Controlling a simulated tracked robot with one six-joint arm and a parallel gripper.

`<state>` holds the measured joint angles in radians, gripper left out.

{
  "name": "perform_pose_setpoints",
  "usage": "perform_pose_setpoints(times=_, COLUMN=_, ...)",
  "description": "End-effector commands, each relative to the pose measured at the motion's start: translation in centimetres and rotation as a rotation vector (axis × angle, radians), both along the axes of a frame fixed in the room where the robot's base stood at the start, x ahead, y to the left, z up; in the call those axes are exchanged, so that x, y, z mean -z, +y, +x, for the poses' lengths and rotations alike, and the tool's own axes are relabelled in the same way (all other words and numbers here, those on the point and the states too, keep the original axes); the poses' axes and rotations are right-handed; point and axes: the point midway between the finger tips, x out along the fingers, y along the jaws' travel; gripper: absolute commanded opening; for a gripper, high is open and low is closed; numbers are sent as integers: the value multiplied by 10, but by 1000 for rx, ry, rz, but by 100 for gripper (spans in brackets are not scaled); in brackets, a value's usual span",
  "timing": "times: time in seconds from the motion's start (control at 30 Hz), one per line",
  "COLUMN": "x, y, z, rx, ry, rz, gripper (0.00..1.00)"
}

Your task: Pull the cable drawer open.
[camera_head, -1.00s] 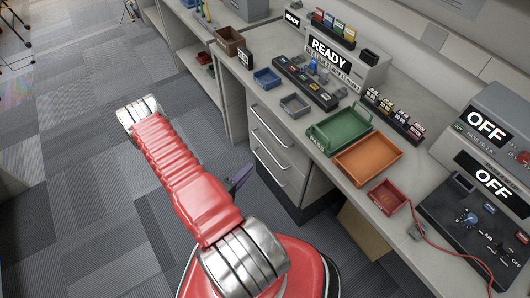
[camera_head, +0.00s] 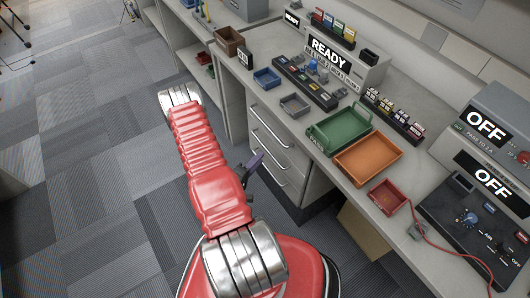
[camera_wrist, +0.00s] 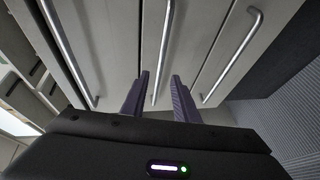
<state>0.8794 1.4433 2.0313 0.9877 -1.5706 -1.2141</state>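The drawer unit under the counter has three stacked drawers with silver bar handles; I cannot read which one is the cable drawer. In the head view the top handle (camera_head: 270,126) and lower handles show to the right of my arm. In the wrist view the drawers appear turned on their side. My gripper (camera_wrist: 159,76) has two purple fingers, open and apart, one on each side of the middle handle (camera_wrist: 162,45). I cannot tell whether they touch it. The other handles (camera_wrist: 70,52) and (camera_wrist: 235,55) lie outside the fingers. All drawers look closed.
The counter above holds a green tray (camera_head: 318,139), an orange tray (camera_head: 346,166) and a small red tray (camera_head: 374,196). A cardboard panel (camera_head: 362,232) leans below the counter. Open grey carpet (camera_head: 80,170) lies to the left.

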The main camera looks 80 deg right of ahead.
Motion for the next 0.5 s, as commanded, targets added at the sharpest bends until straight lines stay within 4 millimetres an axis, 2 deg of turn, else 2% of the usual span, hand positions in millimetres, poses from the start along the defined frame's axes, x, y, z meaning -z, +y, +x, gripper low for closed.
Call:
perform_pose_setpoints(times=0.3, x=7, y=-36, z=-13, rx=3, ry=-1, rz=0, gripper=28)
perform_pose_setpoints(times=0.5, x=10, y=-50, z=-17, rx=1, ry=-1, rz=0, gripper=28)
